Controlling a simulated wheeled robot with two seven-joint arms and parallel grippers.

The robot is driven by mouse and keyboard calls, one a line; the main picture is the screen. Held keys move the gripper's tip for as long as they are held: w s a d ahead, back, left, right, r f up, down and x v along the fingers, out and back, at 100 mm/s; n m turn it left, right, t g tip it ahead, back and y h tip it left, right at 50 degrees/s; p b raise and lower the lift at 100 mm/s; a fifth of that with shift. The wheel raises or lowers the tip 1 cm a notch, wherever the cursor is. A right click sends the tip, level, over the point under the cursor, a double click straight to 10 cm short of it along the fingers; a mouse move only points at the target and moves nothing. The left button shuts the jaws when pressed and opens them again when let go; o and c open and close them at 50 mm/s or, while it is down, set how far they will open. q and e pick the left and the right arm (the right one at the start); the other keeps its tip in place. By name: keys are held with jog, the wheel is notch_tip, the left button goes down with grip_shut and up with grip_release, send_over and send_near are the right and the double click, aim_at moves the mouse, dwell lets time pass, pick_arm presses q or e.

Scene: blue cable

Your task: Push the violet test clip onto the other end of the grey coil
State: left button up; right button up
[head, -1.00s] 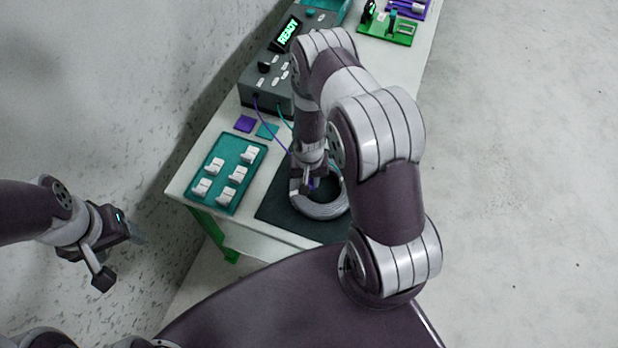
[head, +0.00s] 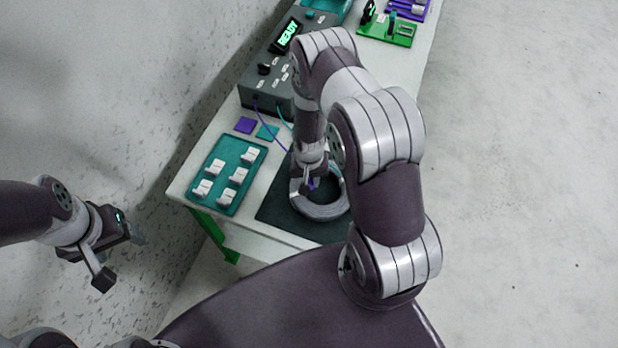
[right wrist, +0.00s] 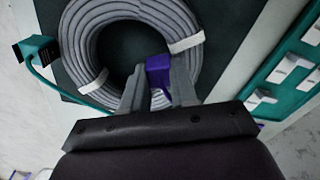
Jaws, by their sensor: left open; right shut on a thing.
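The grey coil (head: 325,209) lies on a dark mat (head: 270,207) on the bench. In the right wrist view the coil (right wrist: 85,45) is a ring of cable tied with white bands. A teal clip (right wrist: 36,47) sits at a cable end at the left of that view. My right gripper (right wrist: 158,82) is shut on the violet test clip (right wrist: 159,70) and holds it over the near part of the ring. Whether the clip touches a cable end is hidden. My left gripper (head: 122,257) is open and empty, off the bench to the left.
A grey tester (head: 266,92) with a lit READY display (head: 288,34) stands behind the mat. A teal board with white blocks (head: 222,200) lies left of the mat. Violet (head: 245,124) and teal (head: 267,132) squares lie between. Green and violet fixtures (head: 388,28) stand at the far end.

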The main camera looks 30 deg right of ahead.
jog(key=shift+f+b, duration=0.5)
jog(key=shift+b, duration=0.05)
dwell(1.6)
jog(key=shift+r+p, duration=0.45)
jog(key=shift+r, duration=0.05)
jog(key=shift+f+b, duration=0.6)
jog(key=shift+b, duration=0.05)
dwell(2.4)
jog(key=shift+s+f, duration=0.15)
dwell(0.8)
jog(key=o, duration=0.7)
jog(key=shift+s, duration=0.1)
jog(key=shift+c, duration=0.2)
jog(key=shift+o, duration=0.4)
jog(key=o, duration=0.3)
jog(key=shift+o, duration=0.3)
jog(key=shift+s+d, duration=0.1)
jog(key=shift+d, duration=0.05)
